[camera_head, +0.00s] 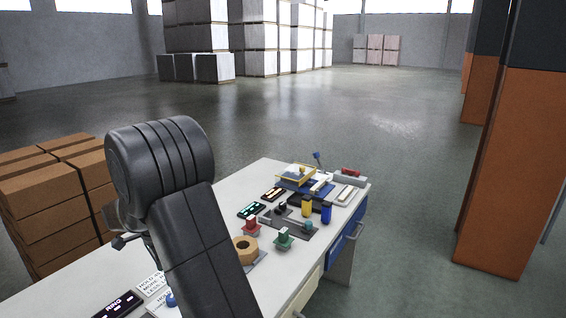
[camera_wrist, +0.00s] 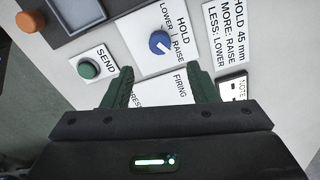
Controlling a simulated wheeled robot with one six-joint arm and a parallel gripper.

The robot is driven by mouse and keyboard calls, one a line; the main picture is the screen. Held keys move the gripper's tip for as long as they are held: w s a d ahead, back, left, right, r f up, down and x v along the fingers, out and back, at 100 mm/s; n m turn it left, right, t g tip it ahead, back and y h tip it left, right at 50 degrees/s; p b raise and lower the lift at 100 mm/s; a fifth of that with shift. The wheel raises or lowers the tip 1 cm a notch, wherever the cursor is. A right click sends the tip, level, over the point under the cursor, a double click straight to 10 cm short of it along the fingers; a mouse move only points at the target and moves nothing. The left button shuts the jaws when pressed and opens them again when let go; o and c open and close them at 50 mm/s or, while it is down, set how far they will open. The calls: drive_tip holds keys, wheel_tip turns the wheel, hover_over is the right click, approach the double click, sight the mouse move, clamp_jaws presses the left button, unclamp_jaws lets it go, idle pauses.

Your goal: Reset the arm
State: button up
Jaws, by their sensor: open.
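My arm rises over the left part of the white workbench (camera_head: 92,287) in the head view, and my gripper is mostly hidden behind the arm there. In the wrist view my gripper (camera_wrist: 160,88) is open, its two green fingers apart and nothing between them but labelled cards below. A blue knob (camera_wrist: 160,42) on a card marked HOLD, LOWER and RAISE lies just beyond the fingertips. A green SEND button (camera_wrist: 88,69) is left of the left finger. Whether the fingers touch the surface I cannot tell.
A tape roll (camera_head: 245,249), a red button (camera_head: 250,226), a green button (camera_head: 284,238), and yellow (camera_head: 306,206) and blue (camera_head: 326,212) bottles crowd the bench's right half. An orange pillar (camera_head: 505,170) is at right. Open floor lies behind.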

wheel_tip(320, 180, down, 10)
drive_tip(key=shift+r, duration=0.25)
idle(0.3)
wheel_tip(320, 180, up, 14)
wheel_tip(320, 180, down, 14)
drive_tip(key=shift+f, duration=0.1)
drive_tip(key=n, duration=0.5)
drive_tip(key=shift+n, duration=0.4)
drive_tip(key=n, duration=0.2)
drive_tip(key=n+p, duration=0.1)
drive_tip(key=n, duration=0.2)
drive_tip(key=shift+r+n+p, duration=0.2)
drive_tip(key=shift+n+p, duration=0.1)
drive_tip(key=n+p, duration=0.1)
drive_tip(key=n, duration=0.4)
drive_tip(key=shift+p, duration=0.35)
drive_tip(key=n+p, duration=0.2)
drive_tip(key=n, duration=0.3)
